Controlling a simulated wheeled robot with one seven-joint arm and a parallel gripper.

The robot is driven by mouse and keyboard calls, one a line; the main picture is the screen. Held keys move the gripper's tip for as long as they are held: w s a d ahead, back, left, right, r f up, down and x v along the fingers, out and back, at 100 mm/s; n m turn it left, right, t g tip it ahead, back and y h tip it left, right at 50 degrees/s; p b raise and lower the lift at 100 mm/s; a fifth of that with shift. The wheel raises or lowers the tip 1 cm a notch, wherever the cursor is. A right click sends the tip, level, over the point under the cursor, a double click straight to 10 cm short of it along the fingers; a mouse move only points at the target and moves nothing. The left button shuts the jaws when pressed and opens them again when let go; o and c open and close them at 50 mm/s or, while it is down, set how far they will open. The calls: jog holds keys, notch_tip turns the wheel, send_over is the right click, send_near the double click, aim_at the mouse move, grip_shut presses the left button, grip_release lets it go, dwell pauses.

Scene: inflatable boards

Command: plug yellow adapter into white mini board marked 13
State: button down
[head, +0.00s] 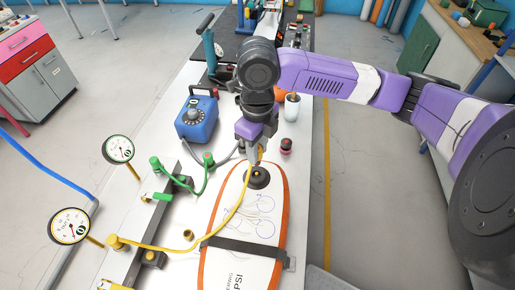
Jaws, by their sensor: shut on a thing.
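A white mini board (227,243) with an orange rim lies on the white bench, held by a dark strap. Its black round valve (260,181) is near the board's far end. Printed lettering shows near its front end, but I cannot read a 13. My gripper (256,157) points down just above the valve and is shut on the yellow adapter (254,161). The adapter is mostly hidden by the fingers, and I cannot tell whether it touches the valve. The yellow hose (229,218) runs from the adapter across the board to a yellow fitting (116,243) at the left.
A blue pump box (197,121) stands beyond the board. Green fittings with a green hose (187,187) and two gauges (118,149) are at the left. A small dark red-topped pot (286,146) and a white cup (292,107) stand right of my gripper.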

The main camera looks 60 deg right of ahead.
jog(key=b, duration=0.4)
send_over(258, 173)
jog(key=shift+a+f, duration=0.1)
jog(key=shift+f, duration=2.4)
jog(key=shift+f+b, duration=1.35)
jog(key=shift+b, duration=0.35)
jog(key=c, duration=1)
grip_release()
jog(key=shift+r, duration=0.15)
notch_tip(258, 173, up, 8)
jog(key=shift+f, duration=0.2)
